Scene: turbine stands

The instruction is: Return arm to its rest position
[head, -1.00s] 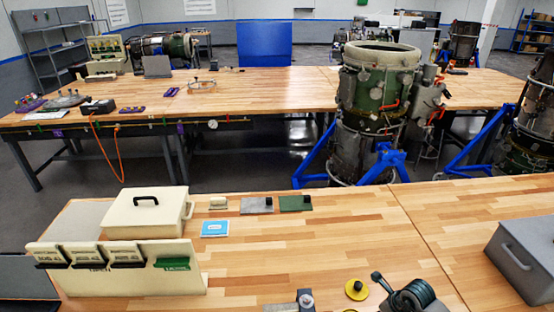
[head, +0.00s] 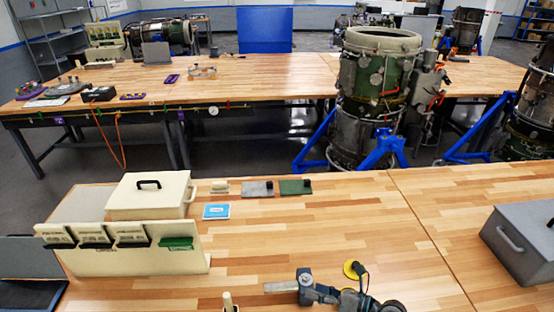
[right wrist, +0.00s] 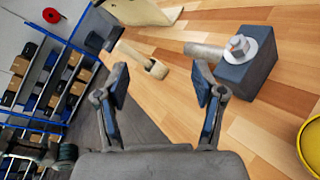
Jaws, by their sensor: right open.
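My right gripper (head: 342,296) is at the bottom of the head view, low over the front table, partly cut off by the frame edge. In the right wrist view its two fingers (right wrist: 162,88) are spread apart, with nothing between them. A grey-blue block with a bolt and washer (right wrist: 247,65) stands just ahead and to the right of the fingers; it also shows in the head view (head: 305,287). No contact with it is visible. My left gripper is not in view.
A yellow disc (head: 354,269) lies beside the gripper. A cream peg (head: 228,302) stands to the left. A cream case (head: 150,197), card rack (head: 130,262) and grey toolbox (head: 522,247) stand on the table (head: 330,215). The middle of the tabletop is clear.

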